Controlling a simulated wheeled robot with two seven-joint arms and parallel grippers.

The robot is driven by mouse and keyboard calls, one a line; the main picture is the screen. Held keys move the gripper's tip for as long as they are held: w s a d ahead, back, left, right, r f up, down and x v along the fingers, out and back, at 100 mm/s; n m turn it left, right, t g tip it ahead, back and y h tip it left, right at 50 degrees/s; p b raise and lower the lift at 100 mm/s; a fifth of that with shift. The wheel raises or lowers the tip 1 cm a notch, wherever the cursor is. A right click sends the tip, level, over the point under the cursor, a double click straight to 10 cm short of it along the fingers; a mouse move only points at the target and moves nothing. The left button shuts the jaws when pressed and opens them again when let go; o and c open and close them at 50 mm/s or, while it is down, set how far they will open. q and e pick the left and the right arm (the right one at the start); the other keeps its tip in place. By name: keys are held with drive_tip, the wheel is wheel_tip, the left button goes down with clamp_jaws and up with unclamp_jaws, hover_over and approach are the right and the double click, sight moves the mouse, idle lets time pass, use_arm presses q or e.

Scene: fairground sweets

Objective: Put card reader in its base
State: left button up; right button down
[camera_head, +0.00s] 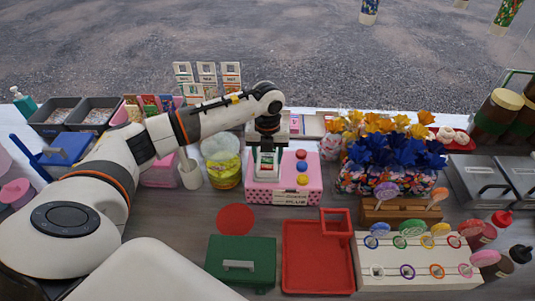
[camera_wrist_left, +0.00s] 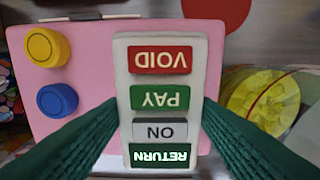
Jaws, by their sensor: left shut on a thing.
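The card reader (camera_wrist_left: 124,70) is a pale slab with red VOID, green PAY, grey NO and dark green RETURN keys, upside down in the left wrist view. My left gripper (camera_head: 266,150) is shut on it, with one green finger on each side. In the head view the reader (camera_head: 265,165) is at the left part of the pink polka-dot base (camera_head: 312,184), below the gripper. The base (camera_wrist_left: 90,80) also has red, blue and yellow round buttons. I cannot tell whether the reader touches the base or is above it. My right gripper is not in view.
A yellow-green tub (camera_head: 224,173) and a pale cup (camera_head: 190,177) stand left of the base. A flower display (camera_head: 390,170) stands to its right. In front are a red disc (camera_head: 235,219), a green box (camera_head: 240,260) and a red tray (camera_head: 318,285).

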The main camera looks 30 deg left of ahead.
use_arm(q)
drive_tip(key=shift+f, duration=0.15)
drive_tip(key=o, duration=1.5)
drive_tip(key=shift+c, duration=0.2)
wheel_tip(320, 180, up, 9)
drive_tip(key=p, duration=0.5)
drive_tip(key=shift+p, duration=0.4)
